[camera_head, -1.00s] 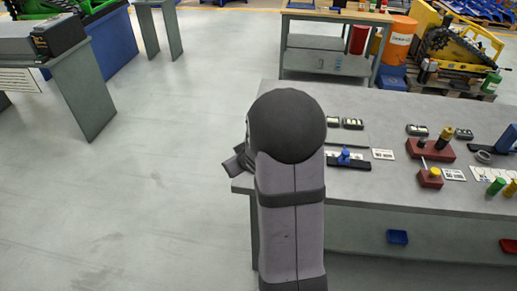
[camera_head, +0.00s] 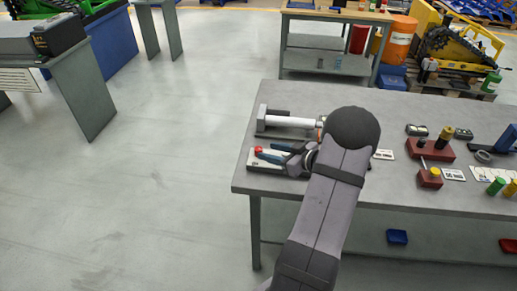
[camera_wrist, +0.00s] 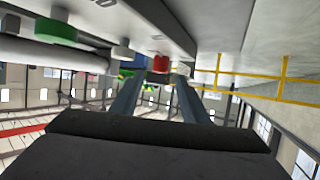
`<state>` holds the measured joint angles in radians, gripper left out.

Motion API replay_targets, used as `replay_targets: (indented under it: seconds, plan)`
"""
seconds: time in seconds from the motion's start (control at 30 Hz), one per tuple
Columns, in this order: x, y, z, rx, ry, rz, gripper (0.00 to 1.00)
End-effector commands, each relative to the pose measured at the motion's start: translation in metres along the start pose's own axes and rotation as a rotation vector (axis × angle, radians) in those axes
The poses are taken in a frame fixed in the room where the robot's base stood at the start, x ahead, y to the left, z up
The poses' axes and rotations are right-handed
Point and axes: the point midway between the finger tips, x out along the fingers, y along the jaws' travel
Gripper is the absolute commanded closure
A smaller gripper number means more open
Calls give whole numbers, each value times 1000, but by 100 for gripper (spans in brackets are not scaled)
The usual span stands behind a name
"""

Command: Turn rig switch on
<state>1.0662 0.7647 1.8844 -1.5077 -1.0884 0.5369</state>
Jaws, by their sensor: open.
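The rig base (camera_head: 256,164), a light plate with small markings, lies at the left end of the grey bench. A red knob (camera_head: 258,150) stands on it; I cannot tell if it is the rig switch. My gripper (camera_head: 268,153) is open and low over the plate, with its fingers pointing left at the red knob. In the wrist view the red knob (camera_wrist: 160,64) shows just beyond and between the two open fingertips (camera_wrist: 157,82). A green button (camera_wrist: 55,31) and a pale knob (camera_wrist: 122,51) sit farther left there. Contact cannot be told.
A white cylinder (camera_head: 289,122) on a grey stand (camera_head: 261,119) lies just behind the plate. Red blocks (camera_head: 430,151) with upright pegs stand to the right on the bench (camera_head: 390,190).

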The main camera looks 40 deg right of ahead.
Motion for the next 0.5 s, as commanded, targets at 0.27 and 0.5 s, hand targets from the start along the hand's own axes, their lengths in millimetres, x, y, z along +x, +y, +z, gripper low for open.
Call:
replay_targets:
  seconds: [0.27, 0.5]
  plan:
    - [36, -1, -1, -1, -1, -3, 58]
    - [59, -1, -1, -1, -1, -1, 58]
